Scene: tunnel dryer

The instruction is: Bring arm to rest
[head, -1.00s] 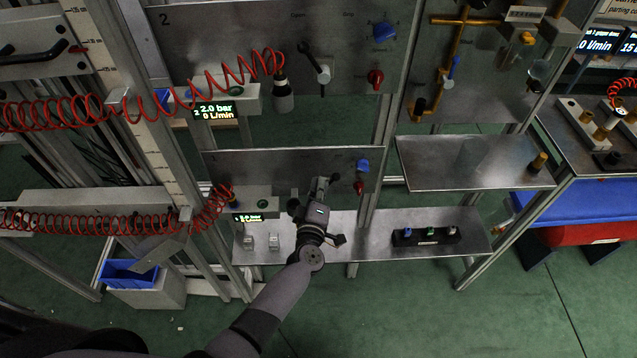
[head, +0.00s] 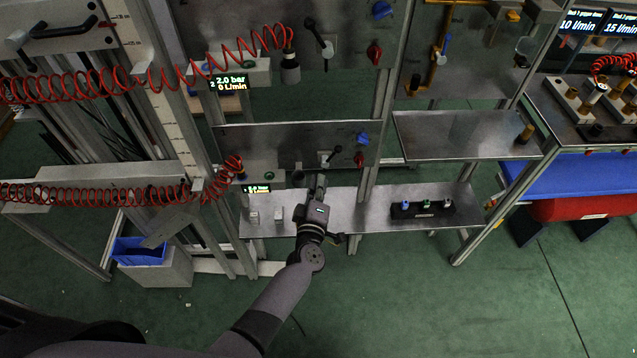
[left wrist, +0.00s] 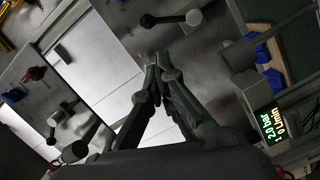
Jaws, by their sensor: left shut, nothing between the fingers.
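My left gripper (head: 320,183) is dark grey and reaches in over the lower shelf, in front of the lower metal panel (head: 285,145). In the left wrist view its fingers (left wrist: 158,68) meet at the tips with nothing between them. A small black-handled lever (head: 328,158) on the lower panel shows just above the fingertips. Whether the gripper touches it cannot be told, but no grip on it shows. My right gripper is not in view.
The lower shelf (head: 365,215) carries a black block (head: 423,211) with several coloured fittings and small metal blocks at left. Red coiled hoses (head: 90,194) hang at left. A blue knob (head: 362,139) and red knob (head: 359,159) sit right of the lever. Open floor lies in front.

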